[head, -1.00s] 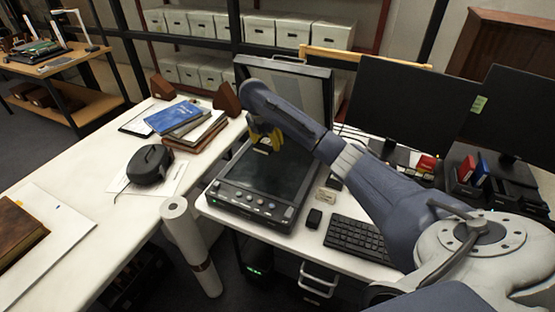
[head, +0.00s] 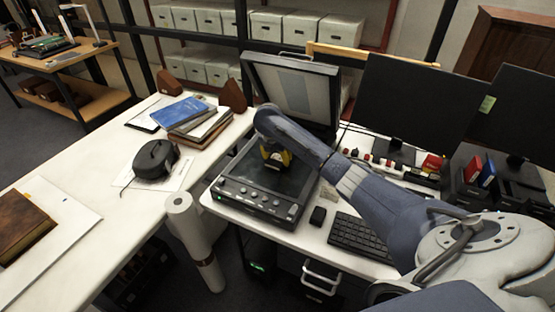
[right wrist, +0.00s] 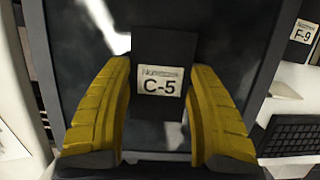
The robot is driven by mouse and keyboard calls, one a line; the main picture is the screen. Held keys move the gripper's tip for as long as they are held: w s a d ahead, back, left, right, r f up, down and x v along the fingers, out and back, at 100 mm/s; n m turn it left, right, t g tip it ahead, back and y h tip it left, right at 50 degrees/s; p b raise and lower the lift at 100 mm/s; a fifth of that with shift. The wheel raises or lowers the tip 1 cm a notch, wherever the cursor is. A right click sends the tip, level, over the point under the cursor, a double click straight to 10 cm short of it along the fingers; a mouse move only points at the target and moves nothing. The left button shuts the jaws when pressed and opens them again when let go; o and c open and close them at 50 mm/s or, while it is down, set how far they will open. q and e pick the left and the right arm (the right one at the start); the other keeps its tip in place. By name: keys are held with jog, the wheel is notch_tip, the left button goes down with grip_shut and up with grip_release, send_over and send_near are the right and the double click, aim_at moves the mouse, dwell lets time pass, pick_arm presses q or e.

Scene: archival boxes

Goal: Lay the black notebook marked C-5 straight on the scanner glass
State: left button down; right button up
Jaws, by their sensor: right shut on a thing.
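The black notebook (right wrist: 150,52) with a white label reading C-5 sits between the yellow fingers of my right gripper (right wrist: 160,120) in the right wrist view. The label reads upright and the notebook looks nearly square to the picture. In the head view my right gripper (head: 275,158) is shut over the dark scanner glass (head: 287,183); the notebook is mostly hidden there under the fingers. I cannot tell whether it touches the glass. The scanner (head: 252,201) stands with its lid (head: 291,92) raised. My left gripper is not in view.
A small item labelled F-9 (right wrist: 303,32) lies right of the scanner. A black mouse (head: 318,215) and keyboard (head: 361,238) lie nearby, with monitors (head: 420,105) behind. Stacked books (head: 200,125) and a black device (head: 155,158) are on the left table.

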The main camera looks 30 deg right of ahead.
aim_at(273, 163)
jog(key=shift+f, duration=0.55)
jog(key=o, duration=1.2)
jog(key=shift+f, duration=0.1)
jog(key=v, duration=1.2)
